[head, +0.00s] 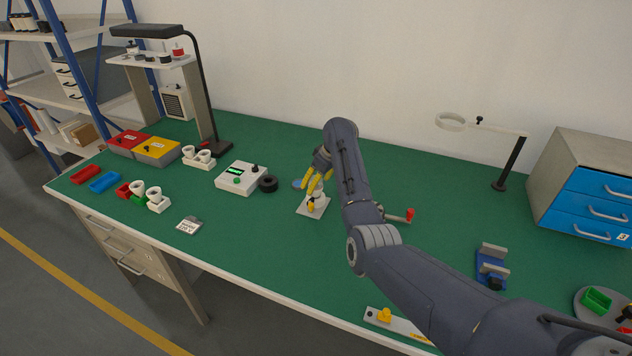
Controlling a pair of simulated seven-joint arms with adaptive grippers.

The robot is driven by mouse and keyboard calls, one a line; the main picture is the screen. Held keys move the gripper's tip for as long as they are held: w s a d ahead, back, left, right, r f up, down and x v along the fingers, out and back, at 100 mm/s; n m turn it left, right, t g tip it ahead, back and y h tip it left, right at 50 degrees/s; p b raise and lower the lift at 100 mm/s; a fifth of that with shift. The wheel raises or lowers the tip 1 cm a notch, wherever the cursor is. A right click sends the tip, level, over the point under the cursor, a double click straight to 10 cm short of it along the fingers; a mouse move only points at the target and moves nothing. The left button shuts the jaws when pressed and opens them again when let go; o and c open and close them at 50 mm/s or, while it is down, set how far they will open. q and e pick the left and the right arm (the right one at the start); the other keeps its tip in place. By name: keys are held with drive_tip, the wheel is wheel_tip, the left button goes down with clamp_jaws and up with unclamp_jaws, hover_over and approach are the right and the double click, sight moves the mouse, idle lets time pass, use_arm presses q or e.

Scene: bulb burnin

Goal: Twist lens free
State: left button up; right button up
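My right gripper (320,181), with yellow fingers, reaches down over a small fixture with a pale base plate (318,211) near the middle of the green bench. A whitish upright part (320,197) stands on the plate just under the fingertips, and a yellow piece (311,206) sits at its front. The fingers are close to the whitish part; whether they touch or grip it is too small to tell. I cannot make out the lens for certain. My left gripper is not in view.
A control box (238,178) with a green display and a black ring (268,184) lie to the left. White cups in holders (199,157) stand farther left. A ring magnifier stand (507,165), blue drawers (590,205) and a blue clamp block (490,268) stand right.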

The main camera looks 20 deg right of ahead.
drive_tip(key=shift+r, duration=0.15)
drive_tip(key=v, duration=1.1)
drive_tip(key=shift+s+r, duration=0.15)
drive_tip(key=shift+r, duration=0.15)
drive_tip(key=shift+d, duration=0.15)
